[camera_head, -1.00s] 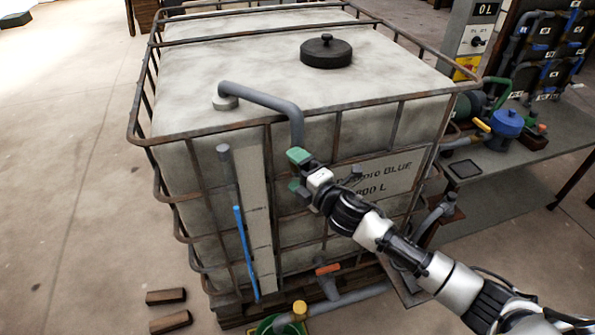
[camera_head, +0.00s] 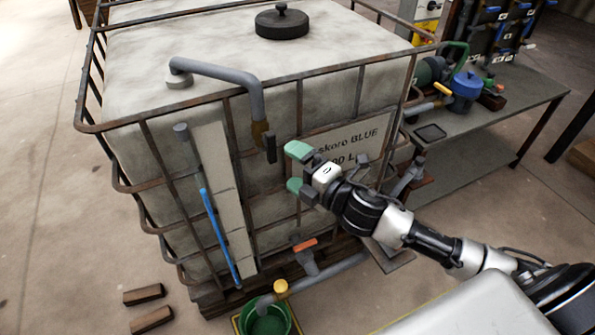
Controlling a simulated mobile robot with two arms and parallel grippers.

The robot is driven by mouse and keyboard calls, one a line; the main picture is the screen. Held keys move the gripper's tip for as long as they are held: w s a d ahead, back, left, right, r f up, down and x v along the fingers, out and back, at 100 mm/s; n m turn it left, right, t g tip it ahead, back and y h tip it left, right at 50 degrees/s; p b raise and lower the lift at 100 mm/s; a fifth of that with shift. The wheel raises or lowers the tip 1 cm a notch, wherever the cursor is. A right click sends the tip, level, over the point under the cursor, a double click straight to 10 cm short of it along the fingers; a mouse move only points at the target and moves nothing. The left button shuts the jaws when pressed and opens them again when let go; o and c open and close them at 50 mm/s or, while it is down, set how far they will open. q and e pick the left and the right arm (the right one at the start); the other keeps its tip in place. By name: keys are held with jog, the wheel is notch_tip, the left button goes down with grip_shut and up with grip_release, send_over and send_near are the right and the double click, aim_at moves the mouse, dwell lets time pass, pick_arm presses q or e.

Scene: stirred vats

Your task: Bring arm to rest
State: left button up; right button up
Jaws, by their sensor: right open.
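My right gripper (camera_head: 296,169) is open and empty in the head view, its two green fingertips apart and pointing left. It is in front of the caged white vat (camera_head: 150,110), near the vat's printed label plate. Just left of the gripper, a grey pipe (camera_head: 225,72) bends down from the vat top. The pipe ends in a brown fitting with a small dark handle (camera_head: 269,148). A gap shows between this handle and the fingertips. My right arm reaches in from the lower right. My left gripper is not in view.
A green bucket (camera_head: 267,322) stands on the floor below a pipe with a yellow valve (camera_head: 281,287). An orange-handled valve (camera_head: 304,245) is at the vat's foot. A bench (camera_head: 480,130) with a blue pump (camera_head: 466,86) stands at right. Wooden blocks (camera_head: 144,294) lie at lower left.

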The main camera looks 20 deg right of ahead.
jog(key=shift+s, duration=0.1)
dwell(0.4)
jog(key=d+f+m+g+h, duration=0.25)
jog(key=d+f+m, duration=0.2)
jog(key=f, duration=0.75)
jog(key=d+f+m+g+h, duration=0.1)
jog(key=d+f+m+h, duration=0.3)
jog(key=f, duration=0.9)
jog(key=s+d+f+m+g, duration=0.1)
jog(key=s+f+m+g, duration=0.25)
jog(key=s+f, duration=0.55)
jog(key=s+f+m+g+h, duration=0.1)
jog(key=s+f+m+g, duration=0.25)
jog(key=s+f, duration=1)
jog(key=s+a+f+m+g, duration=0.1)
jog(key=s+a+f, duration=0.1)
jog(key=s, duration=0.4)
jog(key=s+a+f+m+g, duration=0.2)
jog(key=s+f, duration=0.2)
jog(key=s, duration=0.3)
jog(key=s+a+f+m+g+b, duration=0.1)
jog(key=s+a+f+m+g, duration=0.1)
jog(key=s, duration=0.5)
jog(key=shift+f, duration=0.85)
